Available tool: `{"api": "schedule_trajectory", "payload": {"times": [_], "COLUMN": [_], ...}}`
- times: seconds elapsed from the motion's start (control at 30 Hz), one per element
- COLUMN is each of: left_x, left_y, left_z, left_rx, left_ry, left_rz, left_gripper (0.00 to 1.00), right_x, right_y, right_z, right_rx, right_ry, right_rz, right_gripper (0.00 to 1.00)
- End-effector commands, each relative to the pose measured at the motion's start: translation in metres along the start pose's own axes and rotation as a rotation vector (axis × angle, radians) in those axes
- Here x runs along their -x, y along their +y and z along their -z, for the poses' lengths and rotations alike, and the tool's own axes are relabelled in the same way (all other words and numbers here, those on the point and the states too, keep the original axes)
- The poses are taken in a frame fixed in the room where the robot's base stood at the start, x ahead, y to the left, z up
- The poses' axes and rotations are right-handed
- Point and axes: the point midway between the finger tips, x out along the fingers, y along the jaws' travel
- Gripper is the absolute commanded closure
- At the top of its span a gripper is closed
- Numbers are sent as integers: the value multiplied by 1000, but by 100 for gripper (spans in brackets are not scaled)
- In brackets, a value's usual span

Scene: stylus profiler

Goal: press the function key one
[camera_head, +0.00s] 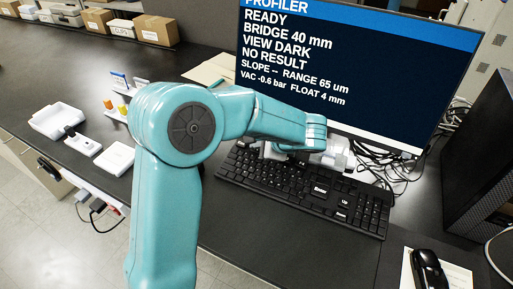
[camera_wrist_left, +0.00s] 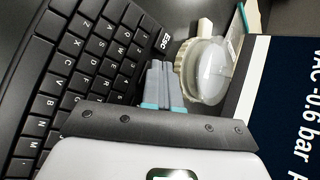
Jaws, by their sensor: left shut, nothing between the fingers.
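The black keyboard (camera_head: 300,192) lies on the dark bench in front of the monitor. It fills the left of the left wrist view (camera_wrist_left: 75,65), with the ESC key (camera_wrist_left: 165,42) at its upper corner. My left gripper (camera_head: 272,152) is low over the keyboard's far edge, partly hidden by my teal arm. In the left wrist view its grey fingers (camera_wrist_left: 158,68) are together and empty, pointing toward the ESC corner. The function key one is not readable; the fingers cover part of the far key row. I cannot tell whether the fingertips touch a key. My right gripper is out of view.
The monitor (camera_head: 350,60) stands just behind the keyboard and reads READY. A clear round dome on a pale base (camera_wrist_left: 212,68) sits close beside the fingers. Cables (camera_head: 385,165) lie right of the gripper, and a mouse (camera_head: 428,268) is at the lower right.

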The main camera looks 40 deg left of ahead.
Motion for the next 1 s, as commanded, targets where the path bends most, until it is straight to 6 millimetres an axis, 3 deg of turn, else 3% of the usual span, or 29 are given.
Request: {"api": "schedule_trajectory", "payload": {"times": [0.67,1.0], "left_x": [12,33], "left_y": [-8,-24], "left_z": [-9,-24], "left_rx": [0,1], "left_ry": [0,0], "left_rz": [0,-1], "left_gripper": [100,100], "right_x": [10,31], "right_y": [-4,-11], "right_z": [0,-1], "right_rx": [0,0], "right_ry": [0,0], "right_rz": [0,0], "right_gripper": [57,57]}}
